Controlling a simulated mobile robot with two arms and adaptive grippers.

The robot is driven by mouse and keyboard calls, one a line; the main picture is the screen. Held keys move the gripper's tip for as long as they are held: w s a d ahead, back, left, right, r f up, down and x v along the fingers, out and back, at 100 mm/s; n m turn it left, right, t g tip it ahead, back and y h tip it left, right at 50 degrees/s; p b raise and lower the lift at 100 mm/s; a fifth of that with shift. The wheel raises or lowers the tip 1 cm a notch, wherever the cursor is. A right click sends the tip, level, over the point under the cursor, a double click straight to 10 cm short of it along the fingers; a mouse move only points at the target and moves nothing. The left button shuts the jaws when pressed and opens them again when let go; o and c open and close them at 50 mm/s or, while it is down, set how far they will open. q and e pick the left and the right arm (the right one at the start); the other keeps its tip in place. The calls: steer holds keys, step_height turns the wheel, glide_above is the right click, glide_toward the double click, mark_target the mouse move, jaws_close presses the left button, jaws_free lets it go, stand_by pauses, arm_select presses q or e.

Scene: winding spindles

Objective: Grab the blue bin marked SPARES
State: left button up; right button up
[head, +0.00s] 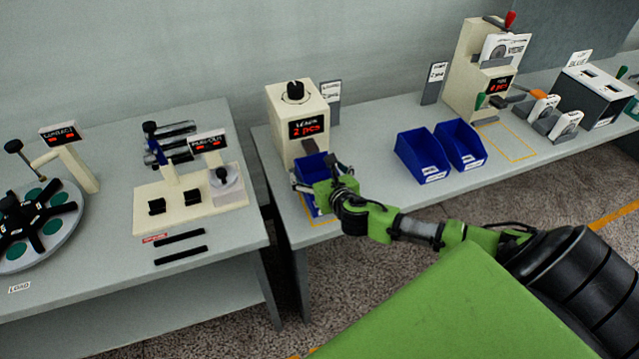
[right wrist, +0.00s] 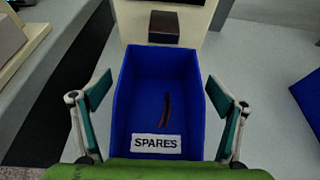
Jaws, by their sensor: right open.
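The blue bin marked SPARES (right wrist: 158,85) stands upright below the chute of the cream machine. Its white label (right wrist: 157,143) faces me in the right wrist view, and thin reddish-brown pieces (right wrist: 163,110) lie inside. In the head view the bin (head: 313,167) is partly hidden behind my right gripper (head: 322,190). My right gripper is open, with one teal-padded finger on each side of the bin in the right wrist view (right wrist: 157,105). Gaps show between the pads and the bin walls. My left gripper is not in view.
The cream machine (head: 287,105) with a red display stands right behind the bin. Two more blue bins (head: 422,155) (head: 461,145) stand to the right on the same bench. A gap separates this bench from the left bench (head: 225,238). Yellow floor-style marking surrounds the bin's place.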

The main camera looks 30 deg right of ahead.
mark_target(312, 164)
steer(key=shift+r+x, duration=0.2)
steer(key=shift+x, duration=1.7)
steer(key=c, duration=1)
steer(key=shift+c, duration=0.3)
steer(key=shift+s, duration=0.1)
steer(key=shift+c, duration=0.6)
steer(key=shift+p, duration=0.3)
